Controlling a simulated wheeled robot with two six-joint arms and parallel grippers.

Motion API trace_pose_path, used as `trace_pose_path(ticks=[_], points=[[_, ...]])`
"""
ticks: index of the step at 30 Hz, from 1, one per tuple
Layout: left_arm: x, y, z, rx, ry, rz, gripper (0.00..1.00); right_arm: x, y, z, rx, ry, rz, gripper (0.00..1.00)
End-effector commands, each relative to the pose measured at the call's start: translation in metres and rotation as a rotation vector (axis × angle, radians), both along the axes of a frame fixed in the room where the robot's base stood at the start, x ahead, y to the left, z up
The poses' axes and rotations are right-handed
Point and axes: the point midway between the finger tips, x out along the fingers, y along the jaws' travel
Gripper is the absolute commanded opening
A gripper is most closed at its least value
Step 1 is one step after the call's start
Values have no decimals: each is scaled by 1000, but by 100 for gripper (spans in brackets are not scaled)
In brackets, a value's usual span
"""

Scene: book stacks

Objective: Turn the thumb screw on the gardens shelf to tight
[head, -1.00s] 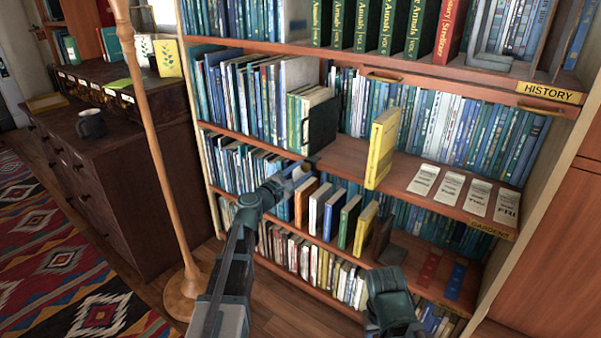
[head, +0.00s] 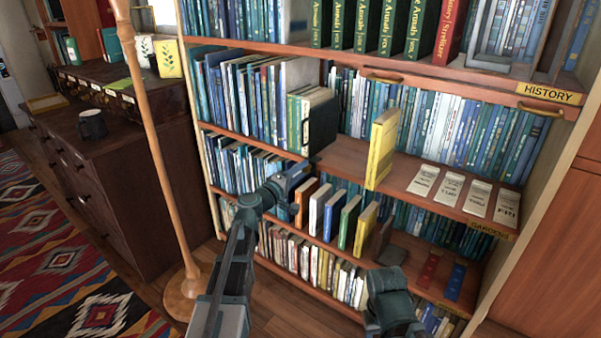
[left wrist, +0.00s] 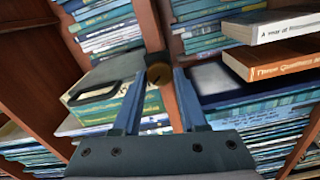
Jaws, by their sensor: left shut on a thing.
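The gardens shelf (head: 350,158) is the board with the yellow GARDENS label (head: 488,229) at its right end. A round brass-coloured thumb screw (left wrist: 159,74) shows in the left wrist view, at the shelf's front edge. It has a dark line across its face. My left gripper (head: 303,168) is at the left part of that edge. In the left wrist view its two fingers (left wrist: 158,82) stand either side of the screw, shut on it. In the head view the gripper hides the screw. My right arm's end (head: 388,292) is low in front of the shelves; its fingers cannot be made out.
A yellow book (head: 382,150) stands upright on the gardens shelf, with several white cards (head: 451,188) to its right. A dark bookend (head: 322,122) holds books left of it. A wooden pole stand (head: 150,130) rises left of the case, near a dark cabinet (head: 110,170).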

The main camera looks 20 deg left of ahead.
Motion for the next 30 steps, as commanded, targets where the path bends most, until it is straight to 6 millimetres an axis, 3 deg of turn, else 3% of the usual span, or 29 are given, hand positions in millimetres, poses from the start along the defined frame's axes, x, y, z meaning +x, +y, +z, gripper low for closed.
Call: trace_pose_path(ticks=[15,30], points=[[-1,0,0,439,-158,-1,0,0,0,0,0,0,0,50],[-1,-1,0,668,-240,0,0,0,0,1,0,0,0,50]])
